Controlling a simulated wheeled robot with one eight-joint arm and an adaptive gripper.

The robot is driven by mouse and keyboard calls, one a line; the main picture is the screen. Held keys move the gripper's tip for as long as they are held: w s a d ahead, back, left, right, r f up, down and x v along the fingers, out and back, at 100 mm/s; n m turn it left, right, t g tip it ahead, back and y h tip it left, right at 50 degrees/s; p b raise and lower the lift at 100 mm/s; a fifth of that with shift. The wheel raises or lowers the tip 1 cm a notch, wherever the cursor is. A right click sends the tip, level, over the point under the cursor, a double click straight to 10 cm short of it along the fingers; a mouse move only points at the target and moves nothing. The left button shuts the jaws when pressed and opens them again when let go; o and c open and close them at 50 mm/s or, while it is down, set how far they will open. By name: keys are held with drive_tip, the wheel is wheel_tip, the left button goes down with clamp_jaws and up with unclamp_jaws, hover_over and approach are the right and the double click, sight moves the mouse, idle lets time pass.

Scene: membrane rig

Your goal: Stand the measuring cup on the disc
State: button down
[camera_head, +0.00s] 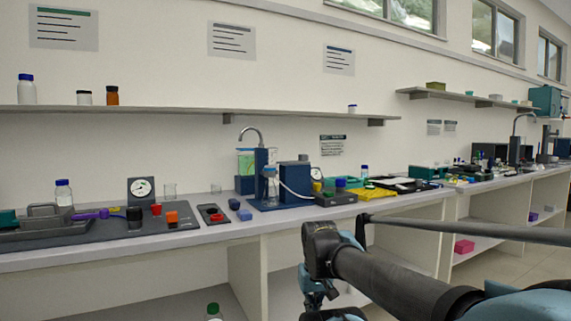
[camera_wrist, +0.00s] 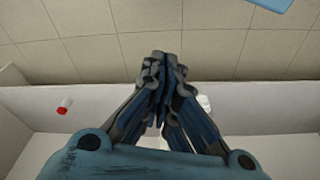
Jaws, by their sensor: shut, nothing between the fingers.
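My gripper (camera_wrist: 160,75) is shut and empty in the wrist view, its fingertips together above a tiled floor. In the head view its teal parts (camera_head: 314,288) hang low, in front of the bench and below its top. A small clear beaker-like vessel (camera_head: 169,191) stands at the back of the bench; I cannot tell whether it is the measuring cup. A dark plate (camera_head: 212,219) with a round red piece (camera_head: 216,217) lies right of the orange block; I cannot tell whether this is the disc. My gripper is apart from all of these.
The long bench (camera_head: 225,235) holds a dark tray (camera_head: 60,235) with a gauge (camera_head: 141,190), an orange block (camera_head: 172,217) and a black jar (camera_head: 134,219). A blue rig (camera_head: 262,180) with tubing stands mid-bench. A bottle (camera_head: 214,312) stands below.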

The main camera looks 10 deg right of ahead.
sight(271, 158)
drive_tip(key=w+a+r+m+t+y, duration=0.2)
drive_tip(key=w+a+r+y, duration=0.15)
drive_tip(key=w+r, duration=0.75)
drive_tip(key=w+a+r+m+t+y, duration=0.15)
drive_tip(key=w+r+y, duration=0.25)
drive_tip(key=w+r, duration=0.7)
drive_tip(key=w+d+r+m+t+y, duration=0.1)
drive_tip(key=w+d+r+m+t, duration=0.15)
drive_tip(key=w+d+r, duration=0.45)
drive_tip(key=w+d+r+m+t+y, duration=0.2)
drive_tip(key=w+d+r+t, duration=0.15)
drive_tip(key=w, duration=0.75)
drive_tip(key=w+d+r+m+t+y, duration=0.1)
drive_tip(key=w+d+r+m+t, duration=0.1)
drive_tip(key=w+d+r, duration=0.35)
drive_tip(key=shift+s+a+f+x, duration=0.15)
drive_tip(key=shift+f+x, duration=0.1)
drive_tip(key=shift+x, duration=2.2)
drive_tip(key=shift+s+a+f+x, duration=0.1)
drive_tip(key=shift+f+x, duration=0.1)
drive_tip(key=shift+x, duration=2.2)
drive_tip(key=shift+s+a+f+x, duration=0.15)
drive_tip(key=shift+f+x, duration=0.1)
drive_tip(key=shift+x, duration=2.2)
